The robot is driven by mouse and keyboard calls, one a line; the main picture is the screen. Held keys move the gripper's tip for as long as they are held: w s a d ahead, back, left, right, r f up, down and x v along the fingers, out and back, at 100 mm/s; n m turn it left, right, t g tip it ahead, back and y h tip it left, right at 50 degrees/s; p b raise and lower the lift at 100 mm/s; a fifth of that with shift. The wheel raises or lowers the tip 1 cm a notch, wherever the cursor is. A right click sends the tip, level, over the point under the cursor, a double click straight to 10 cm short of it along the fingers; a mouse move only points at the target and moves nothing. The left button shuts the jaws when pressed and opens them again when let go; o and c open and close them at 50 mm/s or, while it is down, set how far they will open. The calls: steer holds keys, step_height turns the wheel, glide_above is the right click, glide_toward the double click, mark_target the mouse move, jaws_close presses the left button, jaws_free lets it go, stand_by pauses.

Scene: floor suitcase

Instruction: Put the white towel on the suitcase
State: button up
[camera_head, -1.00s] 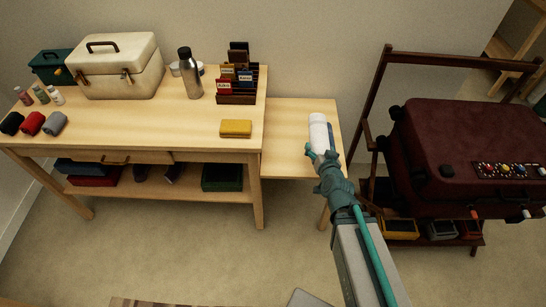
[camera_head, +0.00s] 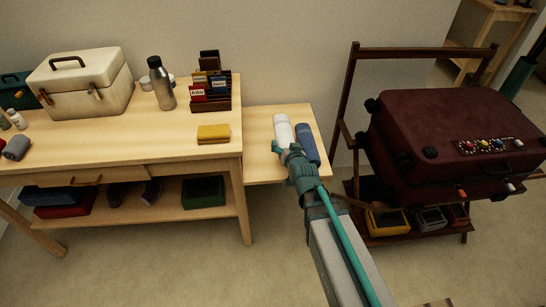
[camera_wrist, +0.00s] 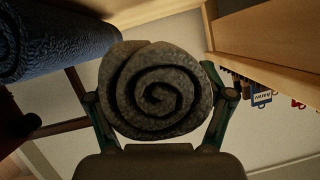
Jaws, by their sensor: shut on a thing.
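The rolled white towel (camera_head: 284,131) is over the small side table (camera_head: 262,122) in the head view. My gripper (camera_head: 291,154) is shut on its near end. In the wrist view the towel's spiral end (camera_wrist: 158,92) fills the middle, with one finger on each side of it; whether its underside touches the table is hidden. The dark red suitcase (camera_head: 440,125) lies flat and closed on a dark wooden rack at the right of the head view.
A rolled blue towel (camera_head: 306,144) lies just right of the white one, and shows in the wrist view (camera_wrist: 60,45). A wooden rack post (camera_head: 345,110) rises between side table and suitcase. The desk at left holds a cream case (camera_head: 85,85), a bottle (camera_head: 161,83) and a yellow cloth (camera_head: 213,134).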

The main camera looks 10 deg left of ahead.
steer(key=shift+w+a+f, duration=0.45)
steer(key=shift+f, duration=0.3)
steer(key=shift+w+a+f, duration=0.4)
steer(key=shift+a+f, duration=0.05)
steer(key=shift+f, duration=0.3)
steer(key=shift+a+f+b, duration=0.2)
steer(key=shift+f+b, duration=0.85)
steer(key=shift+f, duration=0.2)
steer(key=shift+d+f, duration=0.1)
steer(key=shift+f, duration=0.2)
steer(key=shift+f+b, duration=0.2)
steer(key=shift+b, duration=0.2)
steer(key=o, duration=1.2)
steer(key=shift+c, duration=0.2)
steer(key=shift+r, duration=0.15)
